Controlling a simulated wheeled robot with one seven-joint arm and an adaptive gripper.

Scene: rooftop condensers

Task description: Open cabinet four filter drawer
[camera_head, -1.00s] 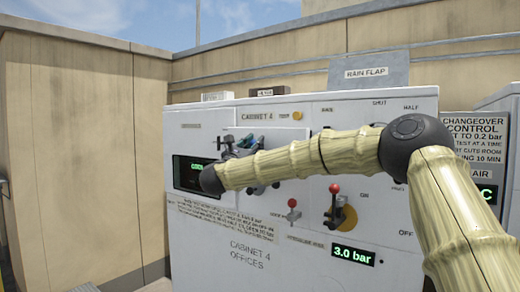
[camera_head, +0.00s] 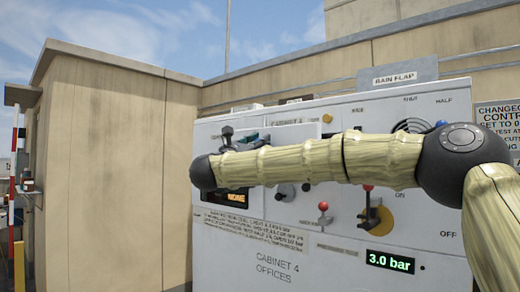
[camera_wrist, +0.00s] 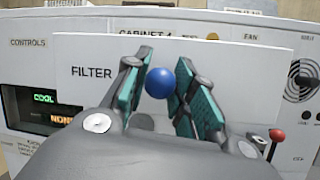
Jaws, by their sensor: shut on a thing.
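The filter drawer's white front, marked FILTER (camera_wrist: 92,73), fills the middle of the wrist view and stands out from the cabinet face. It also shows in the head view (camera_head: 305,133), partly behind my arm. Its blue ball knob (camera_wrist: 157,84) lies between the teal-padded fingers of my gripper (camera_wrist: 163,62), which is shut on it. In the head view, the dark fingers (camera_head: 228,136) show just above my arm, and the knob is hidden.
A lit display (camera_wrist: 52,108) reads COOL and NONE at the drawer's left. A tan wall (camera_head: 120,170) stands at the left.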

